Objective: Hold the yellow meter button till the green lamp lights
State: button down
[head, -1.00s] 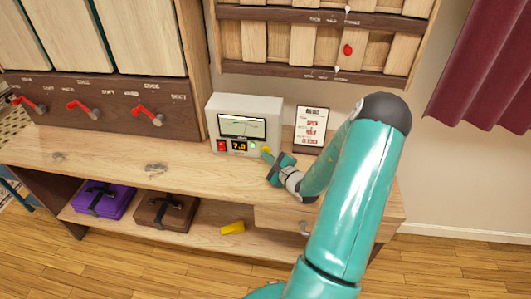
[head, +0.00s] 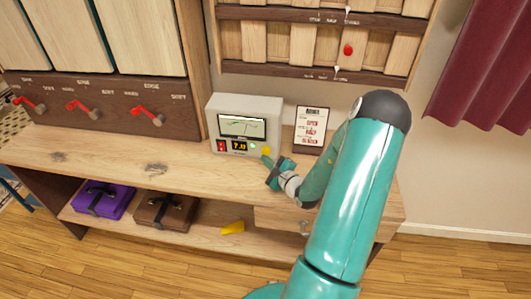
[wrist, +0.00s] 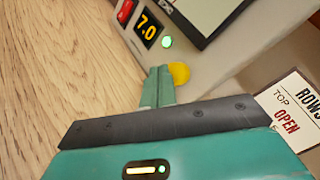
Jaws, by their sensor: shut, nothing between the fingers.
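The meter (head: 268,107) is a pale box standing on the wooden bench, with a needle dial and a red switch. Its display reads 7.0 in the wrist view (wrist: 147,29). The green lamp (wrist: 167,42) glows beside the display, and it also shows in the head view (head: 252,146). The yellow button (wrist: 180,72) is on the meter's front, right of the lamp. My gripper (wrist: 158,76) is shut and empty, its fingertips just beside and below the button. I cannot tell for sure whether they touch it; in the head view (head: 266,161) they look slightly apart.
A framed card (head: 310,129) stands right of the meter. Red levers (head: 83,109) line the cabinet at left. A purple case (head: 103,200), a brown case (head: 165,212) and a yellow object (head: 233,227) lie on the lower shelf. The bench left of the meter is clear.

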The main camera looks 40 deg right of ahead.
jog(key=shift+a, duration=0.15)
jog(key=shift+s+a, duration=0.8)
jog(key=shift+a, duration=0.15)
jog(key=shift+s+a, duration=0.75)
jog(key=shift+a, duration=0.2)
